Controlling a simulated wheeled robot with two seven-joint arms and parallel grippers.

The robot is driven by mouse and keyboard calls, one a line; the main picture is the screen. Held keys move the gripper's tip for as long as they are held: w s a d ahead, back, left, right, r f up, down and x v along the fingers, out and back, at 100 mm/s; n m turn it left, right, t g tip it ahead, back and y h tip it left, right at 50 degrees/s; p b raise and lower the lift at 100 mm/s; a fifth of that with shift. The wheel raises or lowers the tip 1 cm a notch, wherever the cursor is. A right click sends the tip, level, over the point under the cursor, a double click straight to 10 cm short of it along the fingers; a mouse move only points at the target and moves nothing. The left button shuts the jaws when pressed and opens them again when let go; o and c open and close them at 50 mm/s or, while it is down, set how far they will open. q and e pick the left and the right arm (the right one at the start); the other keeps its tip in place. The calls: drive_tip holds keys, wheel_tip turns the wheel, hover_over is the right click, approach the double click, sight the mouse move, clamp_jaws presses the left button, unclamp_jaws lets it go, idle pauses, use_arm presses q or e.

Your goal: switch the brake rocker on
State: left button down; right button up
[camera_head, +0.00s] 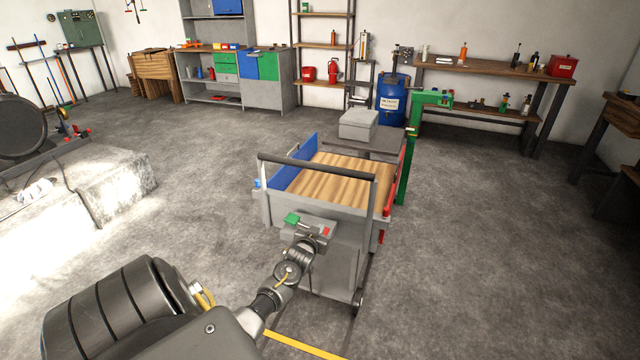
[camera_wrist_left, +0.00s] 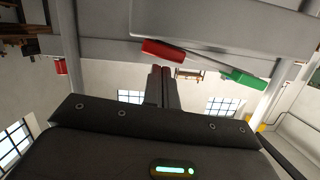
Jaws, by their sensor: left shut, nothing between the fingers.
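The brake rocker, with a green end (camera_head: 292,218) and a red end (camera_head: 326,231), is on the near end of a grey cart (camera_head: 335,262), below its push handle. In the left wrist view the red end (camera_wrist_left: 165,50) and the green end (camera_wrist_left: 247,78) lie along a slanting grey bar under a grey panel. My left gripper (camera_head: 310,238) is in front of the rocker. Its fingers (camera_wrist_left: 162,70) are shut and empty, with the tips close to the red end; I cannot tell whether they touch. My right gripper is not in view.
The cart has a wooden bed (camera_head: 335,180), a dark push handle (camera_head: 316,166) and a blue side board (camera_head: 296,163). A concrete block (camera_head: 115,185) lies left. Open floor surrounds the cart.

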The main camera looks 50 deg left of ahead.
use_arm(q)
drive_tip(key=r+p, duration=0.2)
drive_tip(key=r, duration=0.1)
drive_tip(key=r+p, duration=0.1)
drive_tip(key=p, duration=0.1)
drive_tip(key=shift+w+d+r, duration=0.15)
drive_tip(key=shift+d+r, duration=0.05)
drive_tip(key=shift+d, duration=0.05)
drive_tip(key=b+v, duration=0.1)
drive_tip(key=v, duration=0.9)
drive_tip(key=shift+f, duration=0.35)
drive_tip(key=shift+d, duration=0.1)
